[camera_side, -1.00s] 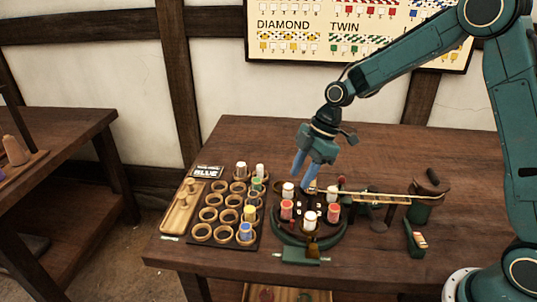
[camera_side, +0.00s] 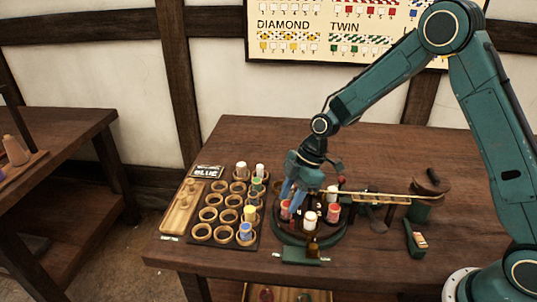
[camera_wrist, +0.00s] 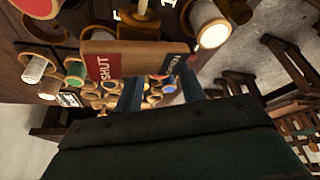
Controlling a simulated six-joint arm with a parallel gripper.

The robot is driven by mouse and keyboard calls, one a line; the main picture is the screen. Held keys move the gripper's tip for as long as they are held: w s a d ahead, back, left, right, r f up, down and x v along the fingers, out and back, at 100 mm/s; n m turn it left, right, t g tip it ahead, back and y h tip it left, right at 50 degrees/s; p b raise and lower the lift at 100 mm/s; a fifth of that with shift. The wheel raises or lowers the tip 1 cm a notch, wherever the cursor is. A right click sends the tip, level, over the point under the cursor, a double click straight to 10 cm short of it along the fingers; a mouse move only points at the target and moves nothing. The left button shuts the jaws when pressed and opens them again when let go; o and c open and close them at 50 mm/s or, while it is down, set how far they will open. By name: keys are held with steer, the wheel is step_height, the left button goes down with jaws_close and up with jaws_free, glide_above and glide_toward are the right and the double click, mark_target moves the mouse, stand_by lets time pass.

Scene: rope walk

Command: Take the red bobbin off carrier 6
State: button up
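In the side view two red bobbins stand on the round braiding stand (camera_side: 338,237): a left one (camera_side: 285,208) and a right one (camera_side: 333,212). A white bobbin (camera_side: 309,220) stands between them, nearer the front. My gripper (camera_side: 290,206) points down at the left red bobbin, its blue fingers overlapping that bobbin's right side. The wrist view shows the fingers (camera_wrist: 160,92) apart, with no bobbin clearly between them. Whether they touch the red bobbin is unclear. Which carrier is number 6 cannot be read. My gripper hides the stand's back left.
A rack of wooden rings (camera_side: 208,214) left of the stand holds several bobbins, including white, yellow and blue ones. A wooden tray (camera_side: 181,207) lies beyond it. The wrist view shows a SHUT label (camera_wrist: 105,65).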

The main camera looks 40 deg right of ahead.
mark_target(289, 203)
steer(key=shift+w+a+f, duration=0.1)
steer(key=shift+a+f, duration=0.15)
steer(key=shift+f, duration=0.35)
steer(key=c, duration=0.7)
steer(key=shift+r, duration=0.15)
step_height(289, 203, up, 20)
steer(key=shift+f, duration=0.15)
stand_by(0.3)
stand_by(0.4)
